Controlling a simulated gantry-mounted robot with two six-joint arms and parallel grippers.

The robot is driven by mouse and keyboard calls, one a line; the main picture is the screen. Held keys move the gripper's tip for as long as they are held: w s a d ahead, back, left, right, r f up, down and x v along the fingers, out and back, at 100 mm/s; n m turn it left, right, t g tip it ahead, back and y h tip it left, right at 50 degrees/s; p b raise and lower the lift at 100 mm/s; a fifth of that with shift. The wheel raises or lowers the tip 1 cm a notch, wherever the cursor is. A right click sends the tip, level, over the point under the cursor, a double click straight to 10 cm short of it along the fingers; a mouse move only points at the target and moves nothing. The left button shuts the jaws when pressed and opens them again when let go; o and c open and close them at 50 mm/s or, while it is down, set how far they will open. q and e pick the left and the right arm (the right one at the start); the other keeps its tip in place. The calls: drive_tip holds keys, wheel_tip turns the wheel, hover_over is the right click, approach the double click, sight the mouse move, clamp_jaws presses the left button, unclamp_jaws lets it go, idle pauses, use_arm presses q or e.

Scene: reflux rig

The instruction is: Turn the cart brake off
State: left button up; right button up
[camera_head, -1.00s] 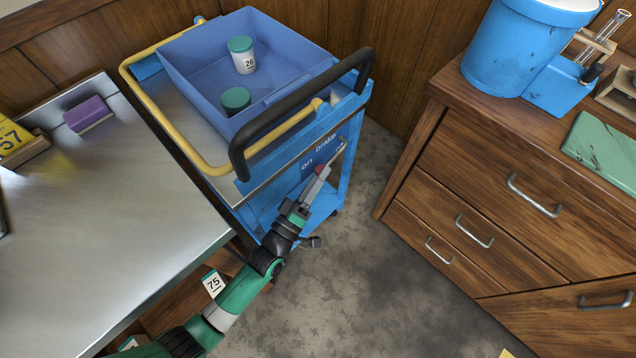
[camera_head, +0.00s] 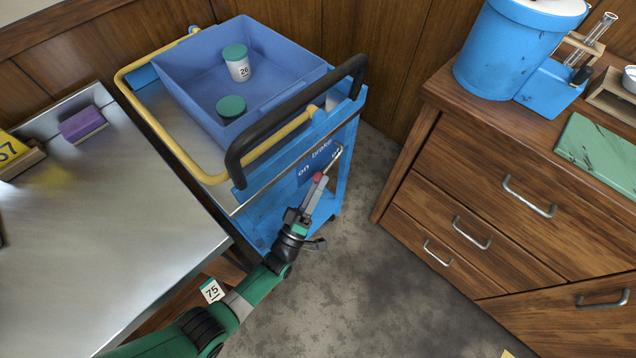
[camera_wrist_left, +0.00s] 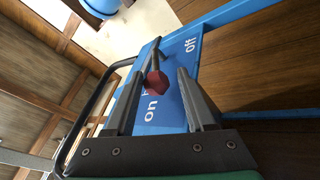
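The blue cart (camera_head: 262,214) carries a brake plate (camera_head: 311,168) on its near end, lettered "brake", "on" and "off". A thin metal lever with a red knob (camera_head: 318,177) stands out in front of the plate; in the left wrist view the red knob (camera_wrist_left: 156,84) appears nearer "on" than "off". My left gripper (camera_head: 312,195) is at the knob. In the left wrist view my left gripper (camera_wrist_left: 160,90) is open, with the knob showing between its two fingers. I cannot tell whether a finger touches it. My right gripper is not in view.
A black handle (camera_head: 296,115) and yellow rail (camera_head: 180,150) lie above the plate. A blue bin (camera_head: 185,85) with two green-lidded jars stands on the cart. A metal table (camera_head: 100,240) is left, wooden drawers (camera_head: 480,200) right, open floor between.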

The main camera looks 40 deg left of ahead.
use_arm(q)
drive_tip(key=v, duration=1.1)
drive_tip(key=shift+s, duration=0.25)
drive_tip(key=shift+f, duration=0.15)
